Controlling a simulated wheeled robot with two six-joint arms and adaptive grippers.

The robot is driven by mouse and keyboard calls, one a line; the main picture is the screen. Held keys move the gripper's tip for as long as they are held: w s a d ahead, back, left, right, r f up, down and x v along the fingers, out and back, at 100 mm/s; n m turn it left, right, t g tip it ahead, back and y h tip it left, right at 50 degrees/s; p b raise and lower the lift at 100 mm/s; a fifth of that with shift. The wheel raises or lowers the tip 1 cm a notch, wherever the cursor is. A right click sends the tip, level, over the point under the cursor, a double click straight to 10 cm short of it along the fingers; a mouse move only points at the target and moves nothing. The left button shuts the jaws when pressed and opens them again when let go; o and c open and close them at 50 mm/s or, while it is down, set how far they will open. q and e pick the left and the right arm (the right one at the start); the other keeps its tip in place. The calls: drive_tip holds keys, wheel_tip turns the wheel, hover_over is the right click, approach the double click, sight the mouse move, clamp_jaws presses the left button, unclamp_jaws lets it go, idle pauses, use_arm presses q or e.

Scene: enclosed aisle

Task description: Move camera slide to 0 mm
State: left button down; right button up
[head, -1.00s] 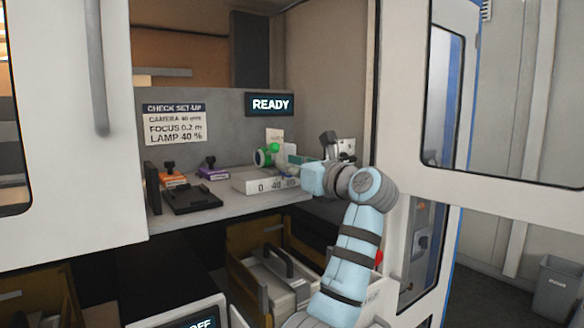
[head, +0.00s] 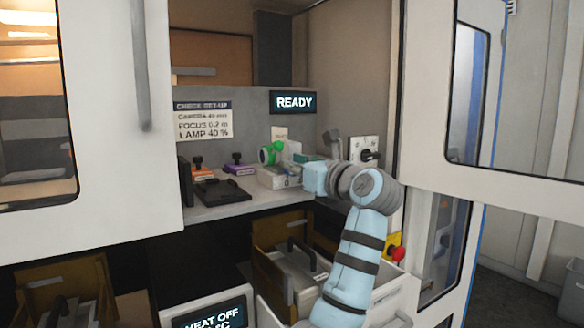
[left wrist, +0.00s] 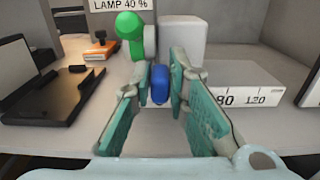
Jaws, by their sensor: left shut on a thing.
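The camera slide is a green-headed camera (head: 271,152) on a white rail (head: 266,180) in the cabinet bay. In the left wrist view the green head (left wrist: 130,27) stands by a white block, left of the rail's marks 80 and 120 (left wrist: 245,97). My left gripper (head: 297,166) reaches in from the right. In the left wrist view its teal fingers (left wrist: 158,95) stand on either side of a blue knob (left wrist: 160,84) and hold it. The rail's lower marks are hidden in the wrist view. My right gripper is out of view.
A black tray (head: 222,192) and orange (head: 201,172) and purple (head: 238,168) blocks are left of the rail. A sign (head: 203,121) reads camera 40 mm. A screen (head: 294,102) reads READY. The open cabinet door (head: 510,110) is at right.

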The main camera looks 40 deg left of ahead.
use_arm(q)
drive_tip(key=shift+s+a, duration=0.1)
drive_tip(key=shift+s, duration=0.05)
drive_tip(key=c, duration=1.8)
unclamp_jaws()
drive_tip(key=shift+o, duration=1.2)
drive_tip(key=shift+s, duration=0.15)
drive_tip(key=shift+d, duration=0.3)
drive_tip(key=v, duration=1.1)
drive_tip(key=shift+s+d, duration=0.2)
drive_tip(key=shift+s, duration=0.05)
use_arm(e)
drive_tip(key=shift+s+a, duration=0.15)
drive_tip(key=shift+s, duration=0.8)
use_arm(q)
drive_tip(key=shift+a, duration=0.1)
